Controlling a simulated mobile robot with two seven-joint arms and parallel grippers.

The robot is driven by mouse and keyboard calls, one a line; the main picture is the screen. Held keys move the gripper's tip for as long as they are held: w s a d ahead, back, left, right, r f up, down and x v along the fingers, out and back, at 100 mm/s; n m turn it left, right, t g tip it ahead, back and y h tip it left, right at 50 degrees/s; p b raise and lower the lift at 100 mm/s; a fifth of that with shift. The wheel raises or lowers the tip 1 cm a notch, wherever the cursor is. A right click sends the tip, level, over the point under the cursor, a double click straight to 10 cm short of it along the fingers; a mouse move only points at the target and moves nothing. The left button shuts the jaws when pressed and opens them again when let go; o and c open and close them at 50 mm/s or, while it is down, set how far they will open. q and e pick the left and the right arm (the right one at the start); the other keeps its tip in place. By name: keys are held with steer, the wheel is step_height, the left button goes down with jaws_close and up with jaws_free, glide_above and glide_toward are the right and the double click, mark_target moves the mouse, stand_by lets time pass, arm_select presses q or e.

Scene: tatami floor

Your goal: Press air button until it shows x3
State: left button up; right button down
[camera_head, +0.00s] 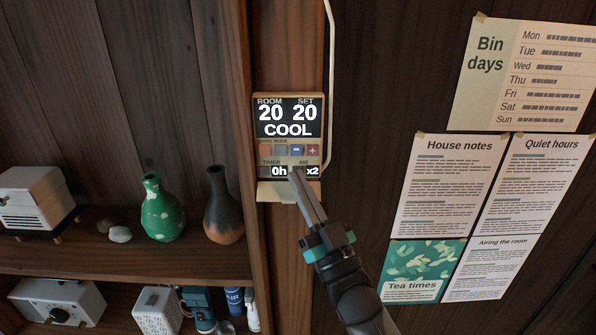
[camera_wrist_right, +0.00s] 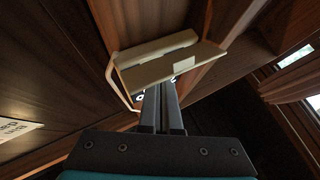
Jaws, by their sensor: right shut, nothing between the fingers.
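The wall control panel (camera_head: 287,130) hangs on a wooden post. Its screen reads ROOM 20, SET 20, COOL. Below are a row of small buttons, then the labels TIMER and AIR with small displays reading 0h and x2. My right gripper (camera_head: 297,172) is shut and empty, its fingertips at the lower part of the panel by the AIR label, covering part of that area. I cannot tell whether they touch it. The left gripper is not in view.
Shelves at left hold a green vase (camera_head: 163,212), a dark vase (camera_head: 222,208), a white appliance (camera_head: 38,200) and other items. Paper notices, including House notes (camera_head: 450,185), are on the wall at right. A pale cable (camera_head: 330,90) runs beside the panel.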

steer(key=shift+w, duration=0.25)
stand_by(0.5)
steer(key=shift+s+p, duration=0.4)
steer(key=shift+s, duration=0.4)
steer(key=s+p, duration=0.2)
steer(key=s, duration=0.3)
stand_by(1.3)
